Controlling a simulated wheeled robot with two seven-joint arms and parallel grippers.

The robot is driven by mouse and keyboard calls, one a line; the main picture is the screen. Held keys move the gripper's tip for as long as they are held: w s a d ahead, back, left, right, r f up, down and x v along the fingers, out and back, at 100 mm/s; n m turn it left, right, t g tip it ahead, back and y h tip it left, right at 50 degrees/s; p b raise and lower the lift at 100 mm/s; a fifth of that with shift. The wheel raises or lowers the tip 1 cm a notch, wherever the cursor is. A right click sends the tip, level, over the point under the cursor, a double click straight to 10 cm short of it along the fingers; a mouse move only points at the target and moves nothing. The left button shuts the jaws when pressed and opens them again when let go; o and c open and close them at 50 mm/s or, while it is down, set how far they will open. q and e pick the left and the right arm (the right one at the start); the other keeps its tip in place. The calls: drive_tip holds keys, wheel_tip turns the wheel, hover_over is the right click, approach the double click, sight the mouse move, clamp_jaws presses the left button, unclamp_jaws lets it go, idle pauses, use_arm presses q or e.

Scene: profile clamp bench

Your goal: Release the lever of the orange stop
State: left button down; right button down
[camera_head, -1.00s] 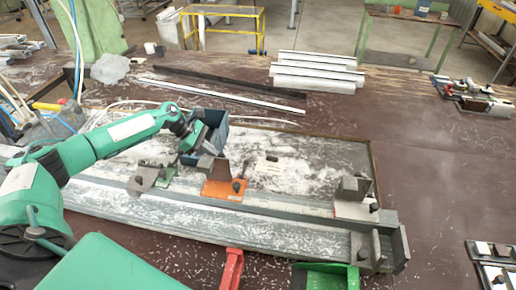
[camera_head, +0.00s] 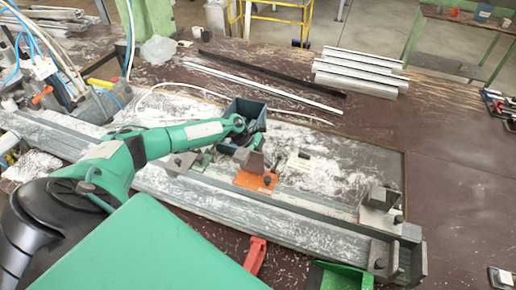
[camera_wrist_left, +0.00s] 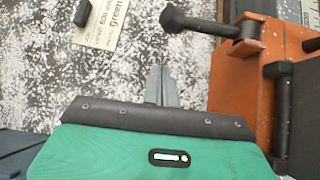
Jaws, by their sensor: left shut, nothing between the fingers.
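The orange stop (camera_head: 256,181) sits on the grey rail at mid-bench in the head view. In the left wrist view the orange stop (camera_wrist_left: 242,82) fills the right side. A black lever (camera_wrist_left: 205,24) with a rounded end reaches left from its upper part. My left gripper (camera_head: 252,158) is just behind the stop in the head view. In the left wrist view its grey fingers are together and empty, left of the orange body and below the lever's end, apart from both in the picture. Their height above the bench is hard to tell. My right gripper is not in view.
A dark blue bin (camera_head: 244,112) stands behind my left gripper. A labelled card (camera_wrist_left: 105,22) lies on the dusty plate. Grey blocks (camera_head: 379,205) stand at the rail's right end. A red handle (camera_head: 255,255) and green part (camera_head: 340,276) are at the front. Metal profiles (camera_head: 360,72) lie behind.

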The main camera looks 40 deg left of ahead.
sight(277, 164)
use_arm(q)
drive_tip(key=r+p, duration=0.1)
drive_tip(key=d+r+p, duration=0.1)
drive_tip(key=d+r, duration=0.1)
drive_tip(key=shift+w+r+p, duration=0.15)
drive_tip(key=shift+r+p, duration=0.1)
drive_tip(key=shift+p, duration=0.15)
drive_tip(key=shift+a, duration=0.1)
